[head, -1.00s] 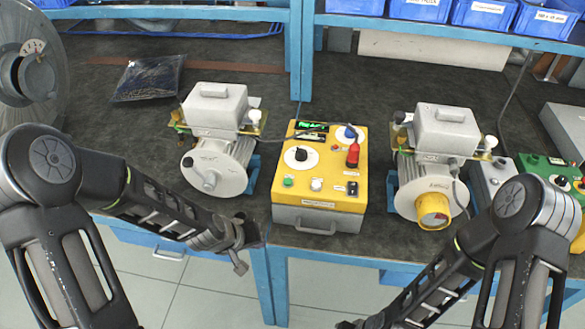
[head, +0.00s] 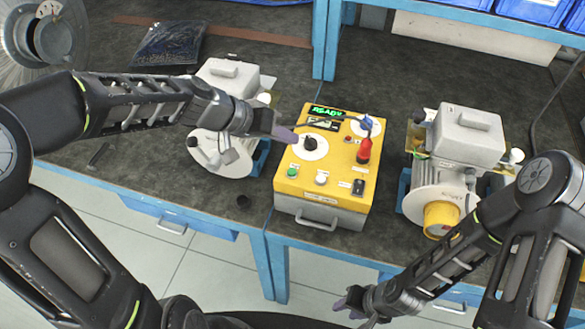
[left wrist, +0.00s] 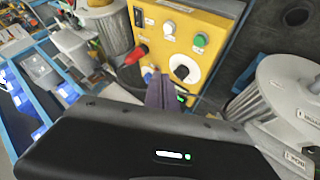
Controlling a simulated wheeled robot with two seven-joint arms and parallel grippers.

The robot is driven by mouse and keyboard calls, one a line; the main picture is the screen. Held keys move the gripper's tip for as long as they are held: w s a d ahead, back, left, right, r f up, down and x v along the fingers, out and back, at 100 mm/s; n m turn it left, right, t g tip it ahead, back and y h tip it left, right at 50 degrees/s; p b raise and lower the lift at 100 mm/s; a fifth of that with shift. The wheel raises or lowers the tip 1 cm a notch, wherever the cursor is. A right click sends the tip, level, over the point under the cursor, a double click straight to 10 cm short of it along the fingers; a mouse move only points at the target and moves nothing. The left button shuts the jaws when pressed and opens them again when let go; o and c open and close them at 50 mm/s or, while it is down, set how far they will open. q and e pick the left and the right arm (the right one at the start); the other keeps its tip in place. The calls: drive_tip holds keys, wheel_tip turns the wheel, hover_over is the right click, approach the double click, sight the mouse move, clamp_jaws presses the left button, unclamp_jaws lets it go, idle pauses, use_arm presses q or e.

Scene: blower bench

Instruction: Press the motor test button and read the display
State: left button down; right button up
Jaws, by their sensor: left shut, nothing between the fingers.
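The yellow test box (head: 318,205) stands on the bench between two motors. Its green display (head: 328,111) at the top reads "READY". On its face are a black knob on a white dial (head: 309,147), a green button (head: 292,171), a white button (head: 321,178), a red handle (head: 363,151) and a black switch (head: 358,187). My left gripper (head: 290,135) is shut and empty, at the dial's upper left edge; contact cannot be told. In the left wrist view its fingers (left wrist: 163,92) point at the box face and the display is mostly hidden. My right gripper (head: 350,302) hangs low in front of the bench.
The left motor (head: 225,155) stands partly behind my left arm. The right motor (head: 447,170) with its yellow cap stands right of the box. A dark bag (head: 168,46) lies at the back left. Blue shelf posts (head: 326,40) rise behind.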

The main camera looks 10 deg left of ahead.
use_arm(q)
drive_tip(key=b, duration=0.6)
hover_over(288, 173)
wheel_tip(288, 173, down, 8)
drive_tip(key=shift+r, duration=0.1)
drive_tip(key=shift+f+b, duration=0.6)
drive_tip(key=shift+f, duration=0.1)
idle(1.4)
drive_tip(key=shift+f+b, duration=0.3)
drive_tip(key=shift+b, duration=0.4)
drive_tip(key=shift+f+b, duration=0.4)
drive_tip(key=shift+b, duration=0.1)
idle(0.5)
drive_tip(key=shift+r, duration=0.1)
idle(0.3)
drive_tip(key=shift+r+p, duration=0.35)
drive_tip(key=shift+r, duration=0.35)
